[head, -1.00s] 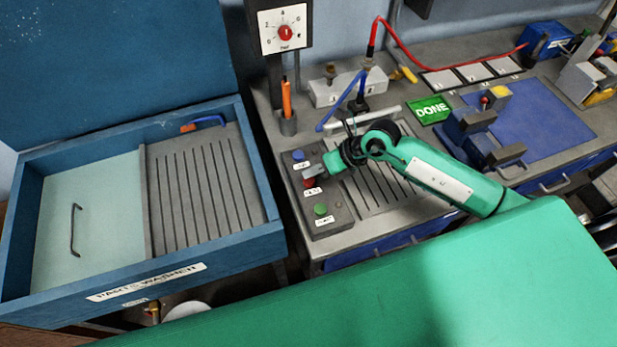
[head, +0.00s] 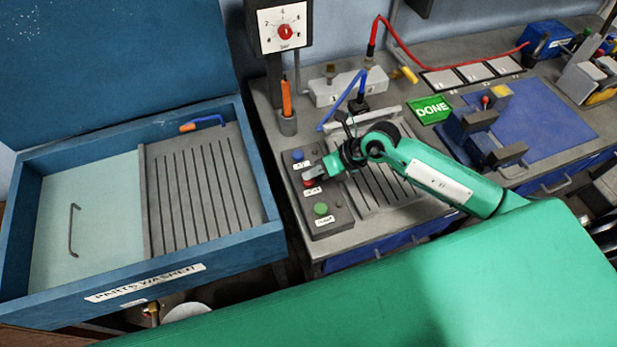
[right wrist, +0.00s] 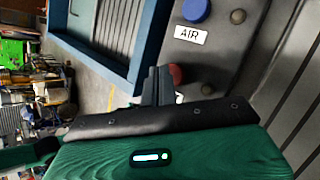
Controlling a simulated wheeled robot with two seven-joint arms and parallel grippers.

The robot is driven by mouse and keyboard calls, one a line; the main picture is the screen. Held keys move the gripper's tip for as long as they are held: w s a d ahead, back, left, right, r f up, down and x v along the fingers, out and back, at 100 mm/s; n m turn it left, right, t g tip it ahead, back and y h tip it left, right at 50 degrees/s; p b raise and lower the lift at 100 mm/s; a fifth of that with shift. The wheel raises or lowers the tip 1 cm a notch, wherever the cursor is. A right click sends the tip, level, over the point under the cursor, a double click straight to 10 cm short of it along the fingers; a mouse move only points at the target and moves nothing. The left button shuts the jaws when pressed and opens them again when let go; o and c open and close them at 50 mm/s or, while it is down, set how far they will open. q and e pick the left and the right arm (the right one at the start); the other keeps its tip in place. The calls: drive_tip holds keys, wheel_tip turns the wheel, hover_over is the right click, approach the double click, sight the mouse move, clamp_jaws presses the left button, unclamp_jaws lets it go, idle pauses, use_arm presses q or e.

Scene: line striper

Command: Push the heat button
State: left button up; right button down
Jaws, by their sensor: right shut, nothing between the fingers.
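The red button (head: 309,183), with a partly hidden white label below it, sits between the blue and green buttons on the grey control panel (head: 335,213). In the right wrist view the red button (right wrist: 176,73) is partly hidden behind my fingers. My right gripper (head: 309,174) is shut and empty, its fingertips right at the red button; it also shows in the right wrist view (right wrist: 158,74). I cannot tell whether the tips touch or press it. My left gripper is not in view.
The blue button (head: 297,155), labelled AIR in the wrist view, and the green button (head: 321,208) are close to the fingers. The blue parts washer (head: 200,268) stands open at left. A dial (head: 284,31) and a green DONE sign (head: 433,109) are behind.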

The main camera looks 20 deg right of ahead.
sight(314, 181)
drive_tip(key=shift+f+b, duration=0.35)
drive_tip(key=shift+f, duration=0.15)
idle(0.3)
drive_tip(key=shift+r, duration=0.1)
drive_tip(key=shift+r+p, duration=0.65)
drive_tip(key=shift+r, duration=0.2)
wheel_tip(314, 181, up, 6)
drive_tip(key=p, duration=0.4)
idle(0.6)
